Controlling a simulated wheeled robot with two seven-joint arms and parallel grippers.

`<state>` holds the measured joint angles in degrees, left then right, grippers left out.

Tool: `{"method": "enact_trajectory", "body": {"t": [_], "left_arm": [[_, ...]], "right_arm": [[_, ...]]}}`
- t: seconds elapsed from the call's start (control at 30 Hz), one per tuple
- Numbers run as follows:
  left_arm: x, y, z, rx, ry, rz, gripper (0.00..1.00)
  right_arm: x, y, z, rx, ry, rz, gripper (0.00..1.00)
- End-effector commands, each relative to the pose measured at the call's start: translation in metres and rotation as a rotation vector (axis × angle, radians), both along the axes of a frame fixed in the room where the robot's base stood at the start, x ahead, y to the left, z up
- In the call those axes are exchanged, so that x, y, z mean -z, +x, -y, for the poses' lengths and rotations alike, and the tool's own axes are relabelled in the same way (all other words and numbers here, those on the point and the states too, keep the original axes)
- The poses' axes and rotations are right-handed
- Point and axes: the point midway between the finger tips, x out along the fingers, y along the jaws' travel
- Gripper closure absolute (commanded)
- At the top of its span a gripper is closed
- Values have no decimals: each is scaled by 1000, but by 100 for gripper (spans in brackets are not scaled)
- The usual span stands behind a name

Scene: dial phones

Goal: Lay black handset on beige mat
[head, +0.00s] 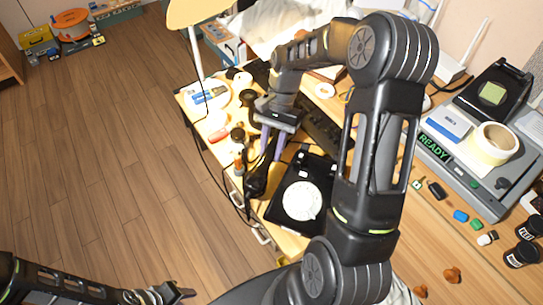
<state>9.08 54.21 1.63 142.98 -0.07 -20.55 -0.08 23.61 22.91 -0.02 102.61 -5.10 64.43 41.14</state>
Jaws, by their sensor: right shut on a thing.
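The black dial phone (301,199) with a white dial stands on the wooden desk, below and right of my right gripper. My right gripper (271,146) points down beside it, with its fingers around the upper part of a long black handset (257,181). The handset hangs steeply at the desk's left edge, left of the phone body. Whether its lower end touches anything is unclear. My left gripper (180,293) is low at the left, over the floor and away from the desk; its jaw gap is unclear. I cannot make out a beige mat with certainty.
A lamp (196,55) and several small items, including a blue one (209,95), crowd the desk's far left end. A device marked READY (436,146) carries a tape roll (495,142) at the right. My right arm crosses the desk. The floor at left is clear.

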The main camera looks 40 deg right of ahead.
Motion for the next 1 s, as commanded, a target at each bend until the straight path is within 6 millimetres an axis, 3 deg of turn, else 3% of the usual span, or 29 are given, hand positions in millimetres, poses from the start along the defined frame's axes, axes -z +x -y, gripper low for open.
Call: {"method": "enact_trajectory", "body": {"t": [0.27, 0.67, 0.7, 0.93, 1.0], "left_arm": [[1, 0, 0, 0, 0, 0, 64], [4, 0, 0, 0, 0, 0, 64], [3, 0, 0, 0, 0, 0, 64], [3, 0, 0, 0, 0, 0, 64], [3, 0, 0, 0, 0, 0, 64]], "right_arm": [[33, -1, 0, 1, 1, -2, 100], [39, 0, 0, 0, 1, -2, 100], [38, -1, 0, 0, 0, -1, 68], [38, -1, 0, 0, 0, -1, 49], [38, -1, 0, 0, 0, -1, 49]]}}
